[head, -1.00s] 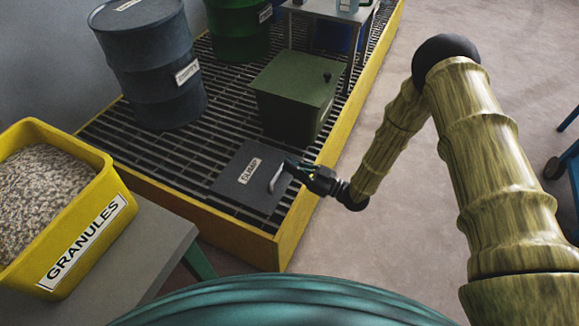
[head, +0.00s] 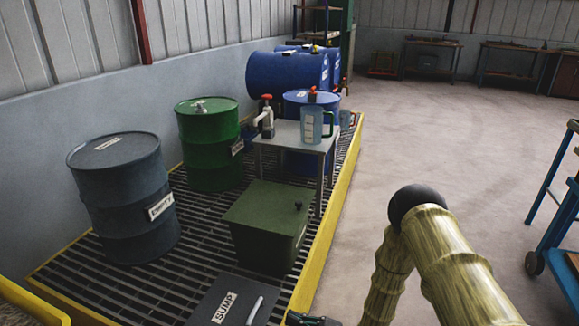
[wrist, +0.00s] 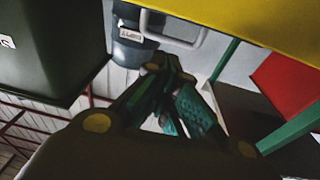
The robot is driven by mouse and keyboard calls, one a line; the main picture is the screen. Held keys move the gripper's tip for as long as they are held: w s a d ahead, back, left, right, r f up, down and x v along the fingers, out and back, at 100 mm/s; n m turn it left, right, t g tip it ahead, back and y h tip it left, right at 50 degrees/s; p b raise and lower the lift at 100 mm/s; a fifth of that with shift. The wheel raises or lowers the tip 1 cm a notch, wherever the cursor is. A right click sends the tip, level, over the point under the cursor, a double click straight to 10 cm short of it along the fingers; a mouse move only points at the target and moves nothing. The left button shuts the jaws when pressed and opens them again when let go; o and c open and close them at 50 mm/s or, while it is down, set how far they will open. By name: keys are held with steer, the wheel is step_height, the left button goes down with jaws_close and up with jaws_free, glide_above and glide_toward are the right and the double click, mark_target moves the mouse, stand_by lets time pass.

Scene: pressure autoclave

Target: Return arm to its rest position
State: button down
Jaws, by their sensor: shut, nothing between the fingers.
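My gripper (head: 308,320) shows only in part at the bottom edge of the head view, just right of the dark sump lid (head: 214,292) with its pale handle (head: 255,310). A small gap shows between gripper and handle. In the wrist view my gripper (wrist: 168,68) has its fingers drawn together at the tips, with nothing between them. A pale handle (wrist: 170,38) shows beyond the fingertips there. My arm is bent, with its elbow raised at the lower right of the head view.
A small table (head: 290,135) holds a jug (head: 311,125). Open floor (head: 430,130) lies right; a blue cart (head: 555,225) stands at the right edge.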

steer(key=s+d+f+m+h, duration=0.8)
steer(key=s+d+f+h, duration=0.1)
steer(key=s+f+h, duration=0.15)
steer(key=s+d+r+m+g+h, duration=0.1)
steer(key=s+d+m+g+h, duration=0.2)
steer(key=s, duration=0.5)
steer(key=s+d+r+m+g+h, duration=0.1)
steer(key=s+d+g+h, duration=0.1)
steer(key=s+d, duration=0.45)
steer(key=s+d+r+m+g+h, duration=0.1)
steer(key=s+d+m+g+h, duration=0.15)
steer(key=s, duration=0.75)
step_height(320, 180, up, 21)
steer(key=p, duration=2.1)
steer(key=shift+w+d+f+n, duration=0.15)
steer(key=shift+w+f+n, duration=0.05)
steer(key=shift+w+n, duration=0.25)
